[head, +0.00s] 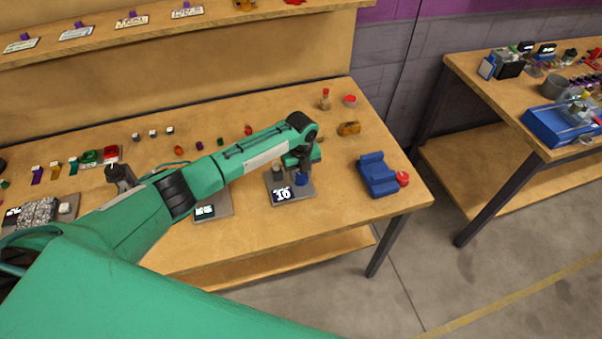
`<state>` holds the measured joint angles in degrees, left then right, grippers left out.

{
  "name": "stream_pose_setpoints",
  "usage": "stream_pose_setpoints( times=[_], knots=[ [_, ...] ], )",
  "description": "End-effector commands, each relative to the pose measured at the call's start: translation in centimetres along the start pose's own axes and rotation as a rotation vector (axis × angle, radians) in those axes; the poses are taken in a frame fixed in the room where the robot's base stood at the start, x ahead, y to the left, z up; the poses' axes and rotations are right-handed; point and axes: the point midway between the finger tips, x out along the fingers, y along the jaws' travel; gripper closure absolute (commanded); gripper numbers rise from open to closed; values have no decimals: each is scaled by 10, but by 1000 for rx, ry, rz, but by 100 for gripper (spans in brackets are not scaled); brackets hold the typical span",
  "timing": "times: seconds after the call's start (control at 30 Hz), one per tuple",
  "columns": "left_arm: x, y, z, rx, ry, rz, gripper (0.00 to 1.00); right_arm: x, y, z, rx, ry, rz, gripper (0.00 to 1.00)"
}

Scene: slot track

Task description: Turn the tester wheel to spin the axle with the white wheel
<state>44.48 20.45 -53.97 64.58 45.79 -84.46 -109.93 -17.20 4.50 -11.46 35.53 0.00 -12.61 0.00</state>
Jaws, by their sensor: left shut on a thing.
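A blue cradle-shaped stand (376,172) with a red wheel (403,179) on its right side sits near the right end of the workbench. The red wheel looks like the tester wheel. I cannot make out an axle with a white wheel. My left gripper (300,172) points down over a grey plate with a dark display (283,194), left of the blue stand and apart from it. It is shut on what looks like a small dark blue piece (301,180), partly hidden by the fingers. My right gripper is not in view.
A second grey display plate (205,211) lies partly under my left arm. An orange block (349,128), a red-topped bottle (325,100) and a red-topped jar (350,101) stand behind. Small coloured parts line the bench's left. Another bench (490,88) stands right, across a gap.

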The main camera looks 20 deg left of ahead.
Motion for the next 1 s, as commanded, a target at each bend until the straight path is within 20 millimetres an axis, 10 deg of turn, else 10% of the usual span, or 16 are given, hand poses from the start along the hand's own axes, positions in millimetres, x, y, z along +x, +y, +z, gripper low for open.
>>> stream_pose_setpoints(
  times=[0.43,0.47,0.57,1.0],
  knots=[
    [-2,-1,0,11,-1,-3,88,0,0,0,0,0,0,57],
    [-2,-1,0,11,-1,-3,63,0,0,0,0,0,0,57],
    [-2,-1,0,11,-1,-3,43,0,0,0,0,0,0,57],
    [-12,-1,1,11,-2,-4,43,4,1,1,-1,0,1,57]
  ],
)
